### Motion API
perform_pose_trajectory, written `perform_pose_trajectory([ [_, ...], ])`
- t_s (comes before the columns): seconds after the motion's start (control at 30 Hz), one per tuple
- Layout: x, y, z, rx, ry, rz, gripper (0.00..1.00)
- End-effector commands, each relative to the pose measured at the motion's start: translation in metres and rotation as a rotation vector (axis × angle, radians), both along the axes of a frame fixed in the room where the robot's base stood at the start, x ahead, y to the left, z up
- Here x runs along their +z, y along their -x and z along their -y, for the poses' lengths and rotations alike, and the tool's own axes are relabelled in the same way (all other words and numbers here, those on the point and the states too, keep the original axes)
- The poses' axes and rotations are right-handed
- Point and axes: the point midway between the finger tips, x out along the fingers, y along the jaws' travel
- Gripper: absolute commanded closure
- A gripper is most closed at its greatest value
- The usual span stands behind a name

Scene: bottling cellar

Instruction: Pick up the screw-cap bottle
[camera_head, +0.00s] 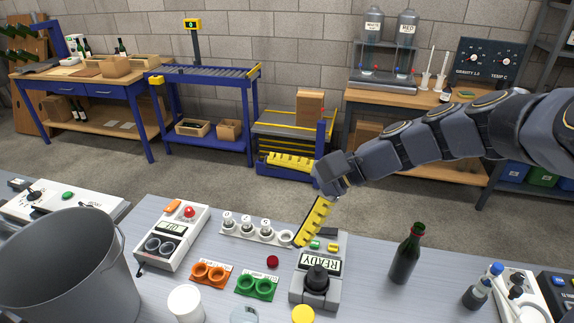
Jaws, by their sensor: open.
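A dark green bottle (405,258) with a reddish top stands upright on the grey bench at the right of centre. It looks like the screw-cap bottle, though the cap's detail is too small to tell. My gripper (284,200) is raised over the bench's far side, left of the bottle and apart from it. Its two yellow ribbed fingers are spread wide, with nothing between them. The bottle is fully in view.
A READY device (318,283) stands left of the bottle. Green cups (257,286), orange cups (211,274) and a grey bucket (70,268) are farther left. A blue-topped dropper bottle (480,290) stands to the right. The bench around the bottle is clear.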

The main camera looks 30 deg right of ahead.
Motion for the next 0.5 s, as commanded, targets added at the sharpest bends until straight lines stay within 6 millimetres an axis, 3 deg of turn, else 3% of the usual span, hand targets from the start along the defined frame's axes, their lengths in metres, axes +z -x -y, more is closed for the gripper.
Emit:
perform_pose_trajectory([
  [0.03, 0.001, -0.006, 0.041, -0.171, -0.115, 0.003, 0.07],
  [0.2, 0.002, 0.006, 0.16, -0.62, -0.428, 0.04, 0.07],
  [0.37, -0.007, 0.047, 0.245, -0.918, -0.652, 0.093, 0.07],
  [0.5, -0.021, 0.095, 0.303, -1.135, -0.825, 0.147, 0.07],
])
